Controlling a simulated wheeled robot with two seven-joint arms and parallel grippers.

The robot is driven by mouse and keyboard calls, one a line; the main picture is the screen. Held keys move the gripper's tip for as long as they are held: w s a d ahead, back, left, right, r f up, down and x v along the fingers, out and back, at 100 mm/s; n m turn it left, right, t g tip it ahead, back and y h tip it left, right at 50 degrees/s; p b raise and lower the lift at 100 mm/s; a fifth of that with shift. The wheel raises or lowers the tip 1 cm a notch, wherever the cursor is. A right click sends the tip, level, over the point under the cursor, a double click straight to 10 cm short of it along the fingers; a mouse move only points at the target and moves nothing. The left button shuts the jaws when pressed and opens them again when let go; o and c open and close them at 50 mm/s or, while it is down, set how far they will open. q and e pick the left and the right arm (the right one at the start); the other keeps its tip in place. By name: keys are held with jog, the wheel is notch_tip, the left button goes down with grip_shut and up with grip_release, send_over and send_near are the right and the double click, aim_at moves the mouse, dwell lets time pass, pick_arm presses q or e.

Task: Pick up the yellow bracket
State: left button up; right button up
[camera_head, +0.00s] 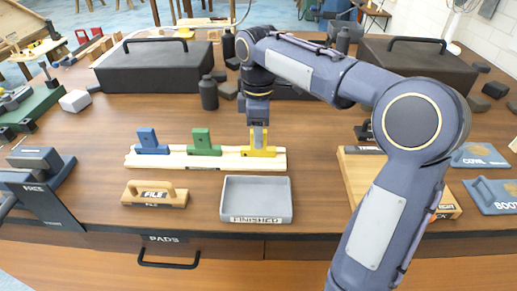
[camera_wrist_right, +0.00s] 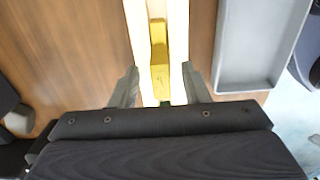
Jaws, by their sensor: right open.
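The yellow bracket (camera_head: 262,152) stands at the right end of a pale wooden frame (camera_head: 225,163), past a blue bracket (camera_head: 151,143) and a green bracket (camera_head: 203,143). My right gripper (camera_head: 258,138) points down at the yellow bracket and hides part of its upright. In the right wrist view, the yellow bracket (camera_wrist_right: 160,65) lies between two pale rails (camera_wrist_right: 179,45). The right gripper (camera_wrist_right: 161,88) is open, with one finger on each side. I cannot tell whether the fingers touch the bracket. My left gripper is not in view.
A grey tray marked FINISHED (camera_head: 256,196) sits in front of the frame, left of my right arm. A FILE block (camera_head: 155,194) lies left of it. A wooden board (camera_head: 358,172) lies to the right. Dark cases (camera_head: 153,66) stand behind. Bare table lies left of the frame.

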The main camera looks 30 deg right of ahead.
jog(key=shift+f, duration=0.55)
grip_shut()
jog(key=shift+r, duration=0.1)
